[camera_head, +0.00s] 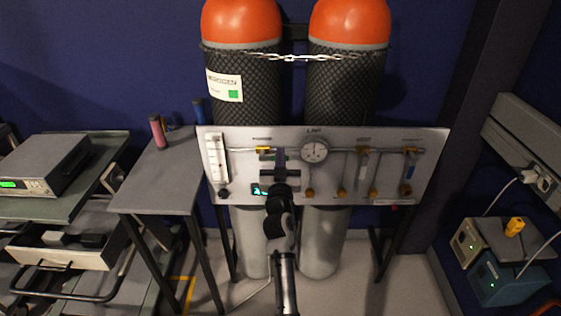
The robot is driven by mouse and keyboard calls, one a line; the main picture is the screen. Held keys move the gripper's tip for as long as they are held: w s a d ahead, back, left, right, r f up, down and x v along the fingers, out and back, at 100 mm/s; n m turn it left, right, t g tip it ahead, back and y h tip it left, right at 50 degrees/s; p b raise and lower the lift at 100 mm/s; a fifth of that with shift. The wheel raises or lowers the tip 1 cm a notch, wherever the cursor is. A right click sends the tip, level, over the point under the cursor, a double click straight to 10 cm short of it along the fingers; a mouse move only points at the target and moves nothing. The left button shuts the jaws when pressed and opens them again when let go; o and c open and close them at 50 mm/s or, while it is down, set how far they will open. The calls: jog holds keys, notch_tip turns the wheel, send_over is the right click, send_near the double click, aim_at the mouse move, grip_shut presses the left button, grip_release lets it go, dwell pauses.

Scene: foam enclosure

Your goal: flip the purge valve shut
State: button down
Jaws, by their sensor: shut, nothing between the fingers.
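A pale valve panel (432,150) is mounted across two gas cylinders. Its labels are too small to read, so I cannot tell which valve is the purge valve. Along its top pipe are a brass fitting (263,149) at the left, a valve with a yellowish part (364,157) right of the gauge, and a valve with a blue handle (408,187) hanging down at the far right. My gripper (279,157) is shut and empty in front of the panel's left half, just below the top pipe. It hides part of the panel; contact is unclear.
A round gauge (314,150) and a clear flow tube (216,158) are on the panel. Brass knobs line its lower edge. A chain (290,57) crosses the orange-topped cylinders. A grey table (155,185) stands left, and instrument boxes (510,277) stand right.

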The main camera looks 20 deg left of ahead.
jog(key=shift+f, duration=0.5)
jog(key=shift+f+b, duration=0.15)
jog(key=shift+b, duration=0.25)
jog(key=shift+f+m+b, duration=0.1)
jog(key=shift+m+b, duration=0.4)
jog(key=shift+b, duration=0.2)
